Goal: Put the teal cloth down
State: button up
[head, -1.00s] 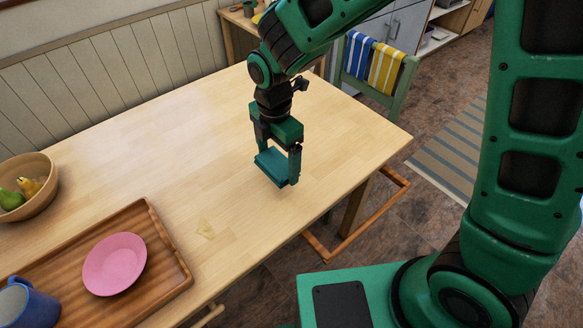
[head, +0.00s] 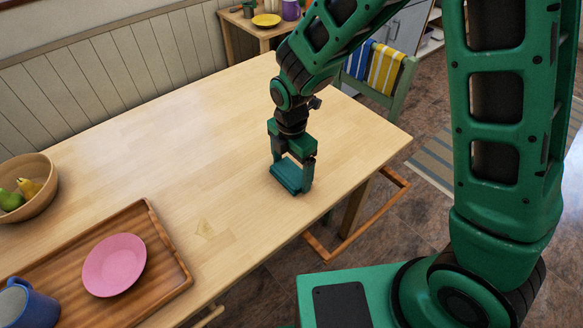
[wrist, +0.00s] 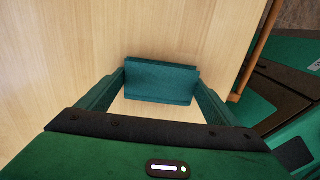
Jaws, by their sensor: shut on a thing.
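The teal cloth (head: 287,176) is a folded, flat rectangle in the head view, at the right part of the wooden table (head: 160,140). My gripper (head: 293,178) points down at the table with its fingers on either side of the cloth, shut on it. In the wrist view the cloth (wrist: 160,82) spans the gap between the two fingertips (wrist: 160,90). The cloth is at or very close to the tabletop; I cannot tell whether it touches.
A wooden tray (head: 165,255) with a pink plate (head: 114,265) and a blue mug (head: 28,305) is at the front left. A fruit bowl (head: 38,200) stands at the left edge. A chair (head: 388,95) with striped cloths is beyond the table. The table's middle is clear.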

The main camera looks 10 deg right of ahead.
aim_at(292, 171)
jog(key=o, duration=1)
notch_tip(292, 171, up, 12)
